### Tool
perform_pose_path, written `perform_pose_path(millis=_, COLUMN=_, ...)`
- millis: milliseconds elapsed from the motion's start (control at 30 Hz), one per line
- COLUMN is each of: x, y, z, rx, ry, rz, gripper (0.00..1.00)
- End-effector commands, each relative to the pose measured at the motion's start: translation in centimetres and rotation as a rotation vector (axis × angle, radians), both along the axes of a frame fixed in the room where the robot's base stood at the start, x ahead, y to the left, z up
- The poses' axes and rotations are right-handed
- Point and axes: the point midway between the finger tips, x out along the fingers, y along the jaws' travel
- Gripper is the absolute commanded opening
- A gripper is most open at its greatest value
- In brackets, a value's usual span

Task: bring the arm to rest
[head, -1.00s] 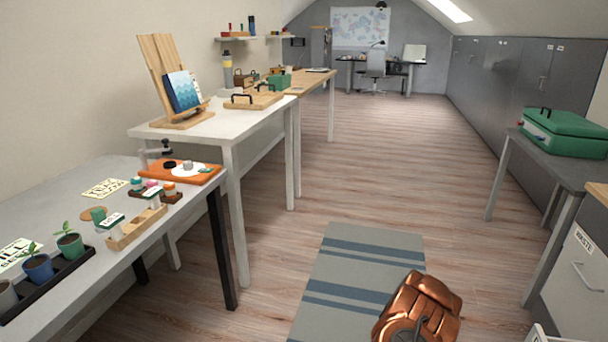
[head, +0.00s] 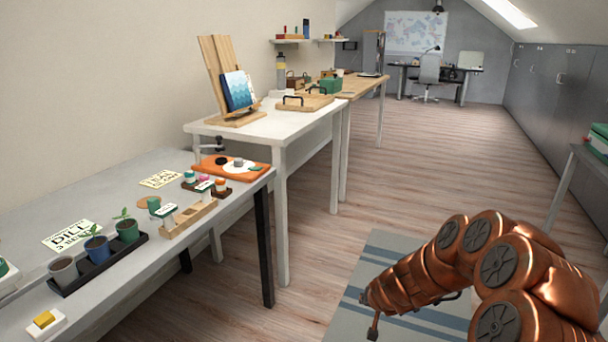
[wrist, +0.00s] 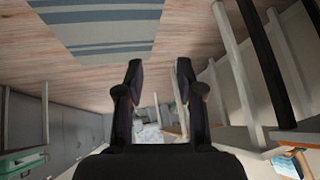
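My copper-coloured arm shows at the lower right of the head view, bent over the striped rug and clear of the tables. My gripper (wrist: 160,85) shows in the wrist view with its two dark fingers apart and nothing between them. In the head view, the gripper's fingers cannot be made out clearly. The wrist view appears upside down, with floor at the top.
A grey table (head: 115,205) at the left holds potted plants (head: 97,249) and an orange tray (head: 231,167). A white table (head: 262,127) stands behind it with an easel (head: 232,80). A striped rug (head: 365,290) lies on the floor. Grey cabinets (head: 555,85) line the right.

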Motion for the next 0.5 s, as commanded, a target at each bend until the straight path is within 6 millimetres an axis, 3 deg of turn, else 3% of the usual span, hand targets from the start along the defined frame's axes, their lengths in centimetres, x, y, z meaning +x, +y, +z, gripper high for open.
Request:
perform_pose_path(millis=100, x=-1.1, y=4.2, z=3.9, rx=0.087, ry=-0.010, rz=0.108, gripper=0.37)
perform_pose_path(millis=233, x=-3.7, y=8.1, z=7.2, rx=0.163, ry=0.016, rz=0.218, gripper=0.37)
perform_pose_path(millis=400, x=-8.7, y=11.6, z=10.6, rx=0.222, ry=0.091, rz=0.347, gripper=0.37)
perform_pose_path(millis=500, x=-12.1, y=12.7, z=12.1, rx=0.235, ry=0.152, rz=0.406, gripper=0.37)
